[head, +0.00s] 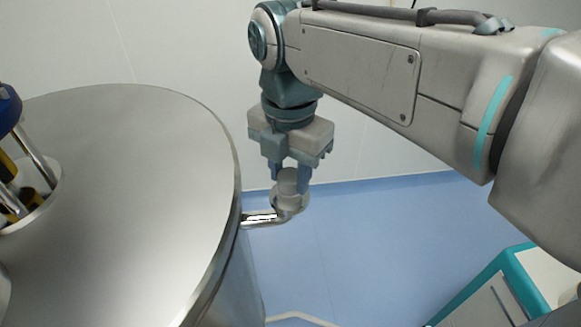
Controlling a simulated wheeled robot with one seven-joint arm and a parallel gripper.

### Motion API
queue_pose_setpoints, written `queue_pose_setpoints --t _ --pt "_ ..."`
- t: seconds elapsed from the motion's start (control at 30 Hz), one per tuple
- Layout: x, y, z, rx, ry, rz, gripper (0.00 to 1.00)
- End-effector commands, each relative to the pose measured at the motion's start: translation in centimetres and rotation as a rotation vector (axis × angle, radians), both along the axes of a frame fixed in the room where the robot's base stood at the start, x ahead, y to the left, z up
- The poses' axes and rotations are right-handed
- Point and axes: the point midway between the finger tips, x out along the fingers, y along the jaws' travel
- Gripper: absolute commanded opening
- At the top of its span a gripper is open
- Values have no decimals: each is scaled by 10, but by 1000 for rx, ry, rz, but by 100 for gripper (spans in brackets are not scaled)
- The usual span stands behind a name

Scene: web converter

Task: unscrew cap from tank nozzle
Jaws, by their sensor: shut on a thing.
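A large steel tank (140,190) fills the left of the head view. A short shiny nozzle (260,218) sticks out from its right side near the top rim and ends in an upright fitting. A light grey cap (287,184) sits at the top of that fitting. My gripper (289,180) points straight down over the nozzle's end, with its two blue-green fingers on either side of the cap, shut on it. Whether the cap is still seated on the fitting or slightly raised, I cannot tell.
A blue-capped assembly with metal rods (35,150) stands on the tank top at the far left. A white and teal cabinet (505,290) is at the lower right. Blue floor (370,250) lies open between them, with a pale wall (180,50) behind.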

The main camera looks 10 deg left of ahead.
Motion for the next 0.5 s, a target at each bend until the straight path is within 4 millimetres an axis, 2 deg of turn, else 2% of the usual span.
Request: queue_pose_setpoints --t 0.23,0.5 --pt "0 0 0 0 1 244 3" --pt "0 0 0 0 1 302 3"
